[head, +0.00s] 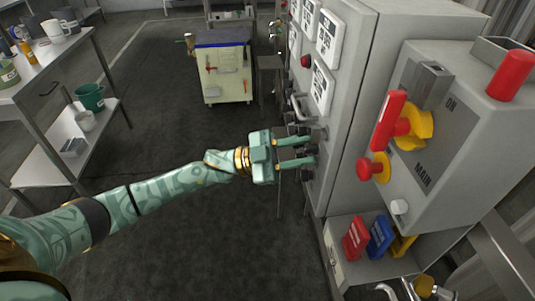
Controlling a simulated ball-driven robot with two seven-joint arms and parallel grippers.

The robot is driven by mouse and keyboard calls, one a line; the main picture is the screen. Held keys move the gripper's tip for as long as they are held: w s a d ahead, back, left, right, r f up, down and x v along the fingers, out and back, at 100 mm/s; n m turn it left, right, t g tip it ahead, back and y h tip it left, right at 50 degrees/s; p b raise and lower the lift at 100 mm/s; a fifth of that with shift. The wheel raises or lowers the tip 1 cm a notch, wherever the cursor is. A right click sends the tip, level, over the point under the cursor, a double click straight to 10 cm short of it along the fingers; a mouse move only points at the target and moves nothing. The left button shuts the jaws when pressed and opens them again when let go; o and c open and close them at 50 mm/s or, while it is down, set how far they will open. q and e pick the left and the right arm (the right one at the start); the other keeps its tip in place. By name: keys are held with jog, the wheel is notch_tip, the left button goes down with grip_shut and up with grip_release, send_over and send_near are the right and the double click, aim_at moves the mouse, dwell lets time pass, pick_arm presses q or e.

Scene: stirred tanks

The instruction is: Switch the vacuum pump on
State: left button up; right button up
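A tall grey control cabinet (350,110) stands right of centre. Its left-facing panel carries white label plates (329,34), a red button (306,61) and several small dark switches or knobs low down. The lettering is too small to read, so I cannot tell which switch is the vacuum pump's. My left gripper (312,149) reaches in from the left at the lower switches. Its two teal fingers are apart, one above the other, with tips at the panel around or beside a dark knob. Contact is unclear, and the fingers partly hide the switches. My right gripper is not in view.
A grey box marked MAIN (452,140) with a red-and-yellow rotary handle juts out at right. Red and blue items (356,238) lie on a shelf below. A steel bench (40,62) stands at left, a cream cabinet (222,72) behind. Open floor lies between.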

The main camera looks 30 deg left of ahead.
pick_arm(q)
jog(key=b+v, duration=0.1)
jog(key=v, duration=1.5)
jog(key=shift+a, duration=0.2)
jog(key=shift+f, duration=0.1)
